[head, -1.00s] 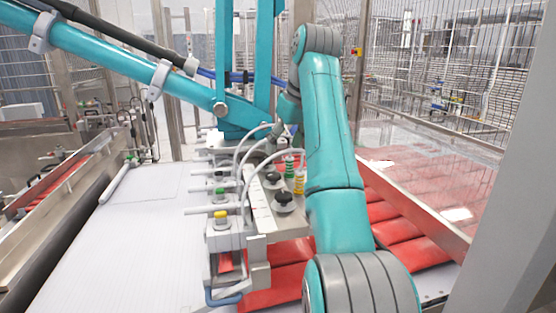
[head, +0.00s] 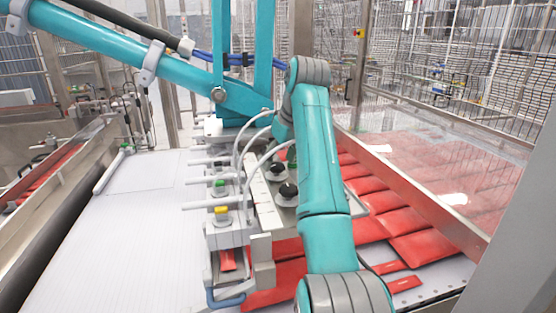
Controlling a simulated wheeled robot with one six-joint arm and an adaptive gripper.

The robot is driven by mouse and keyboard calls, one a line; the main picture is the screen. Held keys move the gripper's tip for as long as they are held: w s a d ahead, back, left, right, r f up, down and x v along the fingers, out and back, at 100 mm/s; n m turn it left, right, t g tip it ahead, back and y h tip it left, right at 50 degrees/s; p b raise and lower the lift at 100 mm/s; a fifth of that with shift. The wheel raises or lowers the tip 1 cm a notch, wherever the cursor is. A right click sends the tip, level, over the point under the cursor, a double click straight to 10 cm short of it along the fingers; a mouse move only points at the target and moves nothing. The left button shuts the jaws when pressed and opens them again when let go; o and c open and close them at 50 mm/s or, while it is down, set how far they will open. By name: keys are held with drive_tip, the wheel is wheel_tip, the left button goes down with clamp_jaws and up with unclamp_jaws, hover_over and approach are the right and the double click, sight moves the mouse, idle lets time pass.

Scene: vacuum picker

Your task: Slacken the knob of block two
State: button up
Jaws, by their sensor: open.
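The vacuum picker carries a row of grey clamp blocks along its left side. The nearest block (head: 225,235) has a yellow cap (head: 221,211), and the block behind it has a green cap (head: 219,183). A further block (head: 220,162) sits behind these. Two black knobs stand on the metal plate, a nearer one (head: 288,191) and a farther one (head: 277,171). I cannot tell which block is number two. My teal arm crosses just right of the knobs, and my gripper is hidden behind it.
A white scale strip (head: 264,205) runs beside the blocks, and pale hoses (head: 247,143) arch over them. A teal picker beam (head: 120,52) crosses the upper left. Red packets (head: 425,247) lie to the right. The white belt (head: 110,235) at left is clear.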

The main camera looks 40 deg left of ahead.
sight(280, 166)
drive_tip(key=shift+a+f, duration=0.15)
drive_tip(key=shift+f, duration=0.2)
drive_tip(key=c, duration=1.1)
drive_tip(key=shift+w+n, duration=0.1)
drive_tip(key=shift+n, duration=0.6)
drive_tip(key=shift+c, duration=0.2)
drive_tip(key=o, duration=1.1)
drive_tip(key=shift+o, duration=0.2)
drive_tip(key=shift+r, duration=0.15)
wheel_tip(280, 166, up, 10)
